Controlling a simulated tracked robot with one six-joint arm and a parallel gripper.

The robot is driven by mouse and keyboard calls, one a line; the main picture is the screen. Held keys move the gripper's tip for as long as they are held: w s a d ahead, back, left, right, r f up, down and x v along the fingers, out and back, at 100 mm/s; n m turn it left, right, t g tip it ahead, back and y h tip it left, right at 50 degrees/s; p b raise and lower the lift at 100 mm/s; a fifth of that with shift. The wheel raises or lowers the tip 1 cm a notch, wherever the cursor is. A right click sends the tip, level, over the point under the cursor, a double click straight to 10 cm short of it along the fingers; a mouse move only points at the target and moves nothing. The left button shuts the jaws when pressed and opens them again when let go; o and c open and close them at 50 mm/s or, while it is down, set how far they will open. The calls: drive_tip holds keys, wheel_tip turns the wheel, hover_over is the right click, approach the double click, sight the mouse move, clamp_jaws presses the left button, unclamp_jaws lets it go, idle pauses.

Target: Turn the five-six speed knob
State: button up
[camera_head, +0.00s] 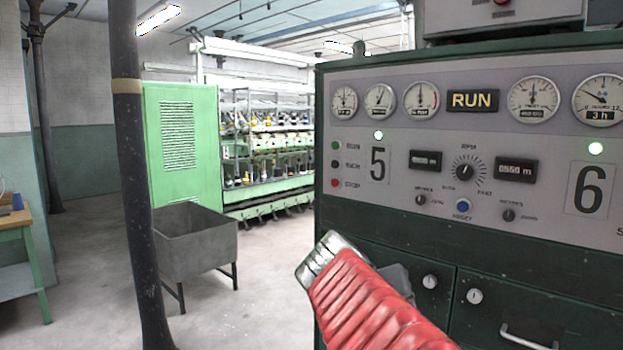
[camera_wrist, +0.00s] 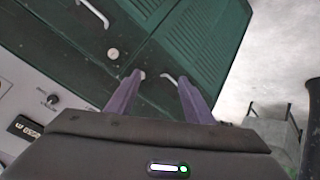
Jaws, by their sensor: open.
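The five-six speed knob (camera_head: 467,169) is a black round knob with a pointer and a dial scale. It sits on the grey panel between the large numbers 5 (camera_head: 377,166) and 6 (camera_head: 590,189). In the wrist view my gripper (camera_wrist: 161,78) has its two purple fingers apart, with nothing between them. They point at the green cabinet doors below the panel. In the head view my red-sleeved arm is in front of the cabinet, below and left of the knob, and mostly hides the gripper. I cannot make out the speed knob in the wrist view.
Small switches (camera_head: 420,200) (camera_head: 508,215) and a blue button (camera_head: 462,206) lie below the knob, with counters (camera_head: 425,160) (camera_head: 515,170) either side. A drawer handle (camera_head: 528,337) sticks out lower right. A dark pillar (camera_head: 135,170) and a grey bin (camera_head: 195,243) stand left.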

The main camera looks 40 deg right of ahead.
drive_tip(key=s+d+r+m+g+h, duration=0.1)
drive_tip(key=d+r+m+h, duration=0.3)
drive_tip(key=d+r, duration=0.6)
drive_tip(key=m+h, duration=0.4)
drive_tip(key=m, duration=0.2)
approach(463, 173)
drive_tip(key=a, duration=0.6)
drive_tip(key=shift+s+d, duration=0.15)
drive_tip(key=shift+s, duration=0.1)
drive_tip(key=d, duration=0.9)
drive_tip(key=w+d, duration=0.1)
drive_tip(key=d, duration=0.3)
drive_tip(key=shift+d, duration=0.4)
drive_tip(key=shift+c, duration=0.6)
drive_tip(key=c, duration=0.9)
